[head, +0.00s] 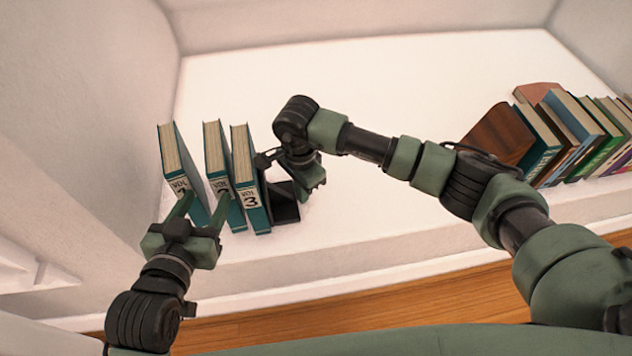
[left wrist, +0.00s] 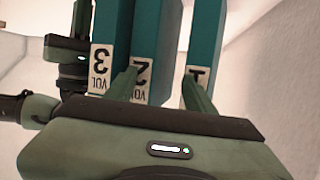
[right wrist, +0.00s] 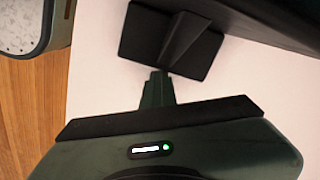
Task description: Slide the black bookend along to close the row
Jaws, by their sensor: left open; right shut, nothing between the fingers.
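Three teal books stand on the white shelf (head: 380,90): VOL 1 (head: 176,155), VOL 2 (head: 214,150) and VOL 3 (head: 243,155). A gap separates VOL 1 (left wrist: 206,40) from VOL 2 (left wrist: 146,45) in the left wrist view; VOL 2 and VOL 3 (left wrist: 108,40) stand close together. The black bookend (head: 287,212) is just right of VOL 3, partly hidden by my right arm. My left gripper (head: 198,208) is open, its fingers before the spines of VOL 1 and VOL 2. My right gripper (head: 304,188) is shut and empty beside the bookend (right wrist: 150,40); contact is unclear.
A brown wooden block (head: 500,135) and a leaning row of other books (head: 575,130) stand at the right. The shelf between is bare, crossed above by my right arm. A white wall (head: 90,110) bounds the left; the wooden floor (head: 370,300) lies below the front edge.

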